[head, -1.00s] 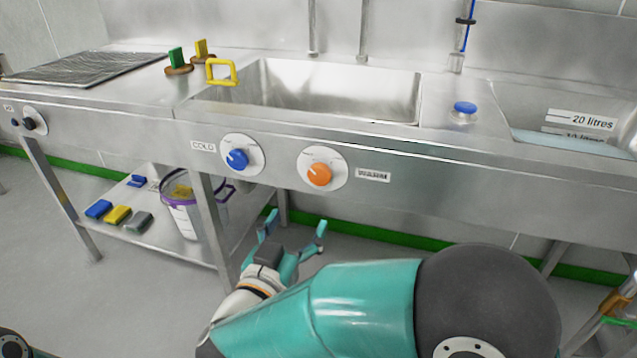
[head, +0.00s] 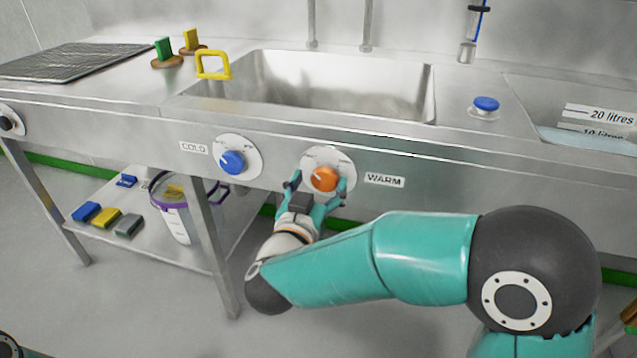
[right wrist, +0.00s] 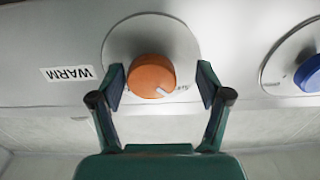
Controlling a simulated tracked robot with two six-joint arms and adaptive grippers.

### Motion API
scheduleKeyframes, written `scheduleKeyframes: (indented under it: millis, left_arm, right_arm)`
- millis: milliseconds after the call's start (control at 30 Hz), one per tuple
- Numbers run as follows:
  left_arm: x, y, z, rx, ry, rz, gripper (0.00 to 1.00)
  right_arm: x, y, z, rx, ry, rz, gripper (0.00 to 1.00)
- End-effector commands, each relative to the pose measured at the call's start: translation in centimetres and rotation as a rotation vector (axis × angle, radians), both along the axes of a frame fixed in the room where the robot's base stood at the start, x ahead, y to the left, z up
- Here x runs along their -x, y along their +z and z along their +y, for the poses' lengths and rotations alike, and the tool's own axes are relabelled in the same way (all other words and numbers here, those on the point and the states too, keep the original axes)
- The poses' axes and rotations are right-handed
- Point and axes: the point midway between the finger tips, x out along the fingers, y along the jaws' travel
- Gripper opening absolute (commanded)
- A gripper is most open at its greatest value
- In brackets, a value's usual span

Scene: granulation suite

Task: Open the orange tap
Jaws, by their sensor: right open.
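The orange tap (head: 325,179) is a round knob with a white pointer mark, on a pale round plate on the sink's steel front, left of the WARM label (head: 384,181). In the right wrist view the orange tap (right wrist: 151,75) sits between the two fingertips, with a gap on the right side and a smaller one on the left. My right gripper (head: 319,186) is open around the knob, and its fingers (right wrist: 160,84) reach up on both sides of it. Whether a finger touches the knob is unclear. My left gripper is not in view.
The blue COLD knob (head: 232,162) is to the left on the same panel. The steel sink basin (head: 433,95) is above. A yellow-handled item (head: 213,66) stands at its left edge. A lower shelf (head: 160,245) holds a bucket (head: 178,222) and several coloured blocks.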

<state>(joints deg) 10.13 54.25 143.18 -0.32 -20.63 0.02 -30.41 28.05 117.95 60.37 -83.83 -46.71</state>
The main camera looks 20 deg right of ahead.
Motion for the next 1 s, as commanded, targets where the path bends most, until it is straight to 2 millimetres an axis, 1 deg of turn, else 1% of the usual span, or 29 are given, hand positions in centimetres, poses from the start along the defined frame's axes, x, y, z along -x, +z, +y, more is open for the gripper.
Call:
scheduleKeyframes:
  millis: [167, 500, 533, 567, 600, 700, 1000]
  left_arm:
    - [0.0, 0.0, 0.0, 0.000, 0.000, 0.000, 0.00]
    - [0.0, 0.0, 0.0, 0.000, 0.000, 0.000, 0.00]
    - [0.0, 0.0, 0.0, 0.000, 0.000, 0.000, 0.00]
    - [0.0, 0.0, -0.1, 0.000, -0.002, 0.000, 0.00]
    - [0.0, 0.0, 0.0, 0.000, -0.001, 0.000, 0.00]
    - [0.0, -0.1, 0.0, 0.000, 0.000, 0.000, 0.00]
    - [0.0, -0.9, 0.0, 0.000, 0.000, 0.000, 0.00]
  right_arm:
    - [0.3, 0.0, -0.8, 0.000, -0.016, 0.000, 0.76]
    - [0.3, 0.0, -1.1, 0.000, -0.021, 0.000, 0.20]
    - [0.3, 0.0, -1.1, 0.000, -0.021, 0.000, 0.16]
    - [0.3, 0.0, 0.0, 0.001, -0.019, -0.001, 0.16]
    - [0.3, 0.0, -0.4, 0.000, -0.019, 0.000, 0.16]
    - [0.3, 0.0, -0.7, -0.004, -0.015, -0.004, 0.16]
    - [0.2, -0.1, -0.9, -0.082, -0.014, -0.057, 0.16]
